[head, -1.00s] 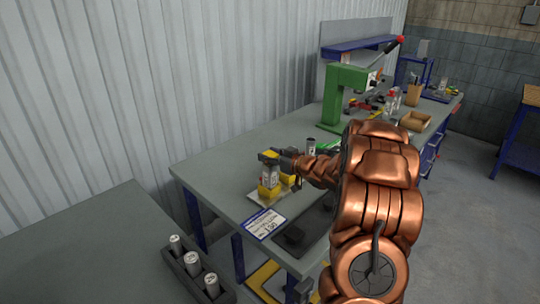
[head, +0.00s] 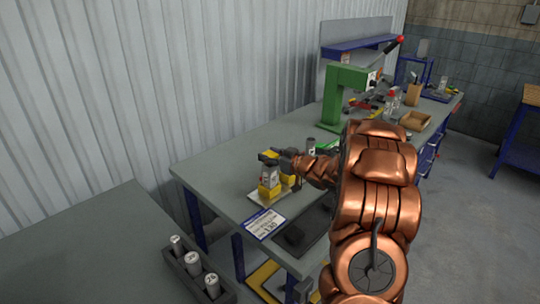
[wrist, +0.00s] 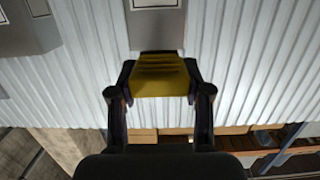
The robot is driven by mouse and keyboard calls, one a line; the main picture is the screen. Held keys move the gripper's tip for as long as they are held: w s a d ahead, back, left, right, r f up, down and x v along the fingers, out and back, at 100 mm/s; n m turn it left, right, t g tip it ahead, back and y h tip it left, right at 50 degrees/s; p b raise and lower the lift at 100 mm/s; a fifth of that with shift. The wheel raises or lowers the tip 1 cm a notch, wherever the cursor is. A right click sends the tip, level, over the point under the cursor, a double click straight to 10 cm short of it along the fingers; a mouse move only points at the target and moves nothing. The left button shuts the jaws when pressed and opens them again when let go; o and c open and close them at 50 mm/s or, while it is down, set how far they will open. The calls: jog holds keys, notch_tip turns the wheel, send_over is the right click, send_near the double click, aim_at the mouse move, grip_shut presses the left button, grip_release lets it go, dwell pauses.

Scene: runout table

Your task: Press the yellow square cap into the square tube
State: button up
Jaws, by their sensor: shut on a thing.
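The yellow square cap (wrist: 160,76) is between my gripper's (wrist: 160,92) two fingers in the wrist view.
The holder sits on a pale plate (head: 259,197) near the bench's (head: 220,166) front corner, beside a printed label card (head: 263,224). A green press (head: 346,90) stands behind. A rack (head: 207,289) with three grey cylinders is at lower left. A dark grey cylinder (head: 311,145) stands near my forearm.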

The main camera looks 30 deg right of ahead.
jog(key=shift+f+b, duration=0.3)
jog(key=shift+f, duration=0.3)
jog(key=o, duration=1.1)
jog(key=v, duration=1.2)
